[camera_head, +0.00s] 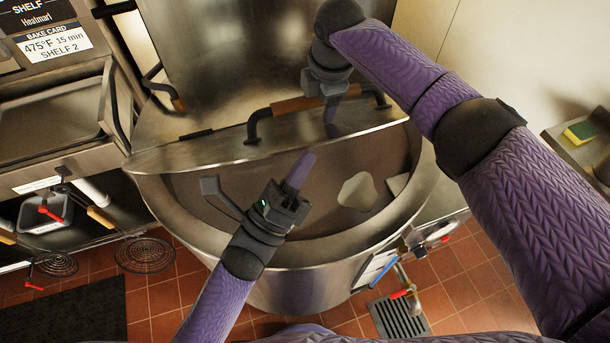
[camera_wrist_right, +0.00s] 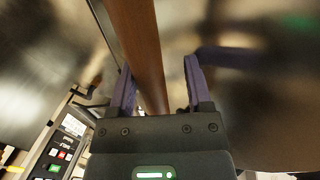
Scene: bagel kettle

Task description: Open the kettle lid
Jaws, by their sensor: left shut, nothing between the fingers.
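The steel kettle (camera_head: 310,255) stands in the middle of the head view. Its lid (camera_head: 195,152) is tilted up at the front, so the interior shows below its edge. The lid has a wooden handle (camera_head: 297,104) on black brackets; the handle also shows in the right wrist view (camera_wrist_right: 137,40). My right gripper (camera_head: 331,108) is at the handle's right part, fingers apart, one on each side of the bar; a gap shows on one side. My left gripper (camera_head: 299,170) is shut and empty, over the kettle opening in front of the lid.
A tall steel panel (camera_head: 235,50) rises behind the lid. Pale shapes (camera_head: 357,192) show inside the kettle; I cannot tell what they are. An oven unit (camera_head: 50,110) stands at left. A yellow-green sponge (camera_head: 580,132) lies on a counter at right.

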